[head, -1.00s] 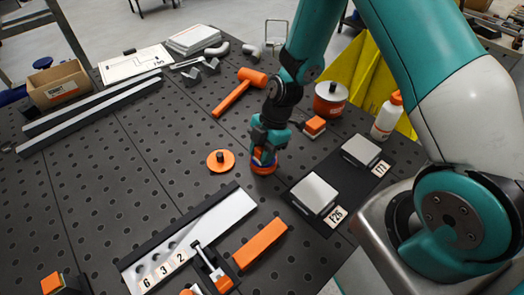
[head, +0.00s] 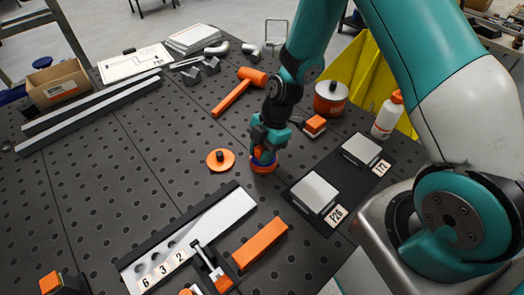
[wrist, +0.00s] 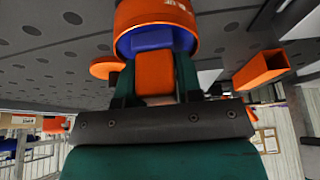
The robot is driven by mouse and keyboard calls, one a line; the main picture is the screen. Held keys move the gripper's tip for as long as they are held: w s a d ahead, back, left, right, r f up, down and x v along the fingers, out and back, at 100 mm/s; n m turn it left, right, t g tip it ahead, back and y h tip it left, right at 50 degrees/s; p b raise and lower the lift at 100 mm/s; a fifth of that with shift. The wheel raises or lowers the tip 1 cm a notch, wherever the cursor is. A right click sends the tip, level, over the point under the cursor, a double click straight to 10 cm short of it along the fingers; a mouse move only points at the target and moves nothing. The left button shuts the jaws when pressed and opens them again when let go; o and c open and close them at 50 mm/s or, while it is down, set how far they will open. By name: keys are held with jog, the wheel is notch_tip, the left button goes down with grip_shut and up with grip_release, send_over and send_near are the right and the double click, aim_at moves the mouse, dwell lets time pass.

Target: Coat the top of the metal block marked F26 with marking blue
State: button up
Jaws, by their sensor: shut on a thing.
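The metal block marked F26 (head: 315,193) lies on a dark mat (head: 310,222), its bare top pale grey; its F26 label (head: 337,216) is beside it. My gripper (head: 263,154) is to the left of this block, at a round orange tin (head: 263,168) with blue at its rim. In the wrist view my gripper (wrist: 153,85) is shut on an orange-handled dabber (wrist: 154,76). The dabber's blue part (wrist: 153,40) is at the mouth of the orange tin (wrist: 155,12). Whether it touches the tin's inside is hidden.
Behind are an orange-topped block (head: 314,126), a red pot (head: 330,100), a white bottle (head: 386,118) and an orange mallet (head: 240,88).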

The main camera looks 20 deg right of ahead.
aim_at(262, 147)
dwell(0.6)
jog(key=shift+r+p, duration=2.35)
jog(key=shift+r, duration=1.15)
jog(key=shift+f, duration=0.1)
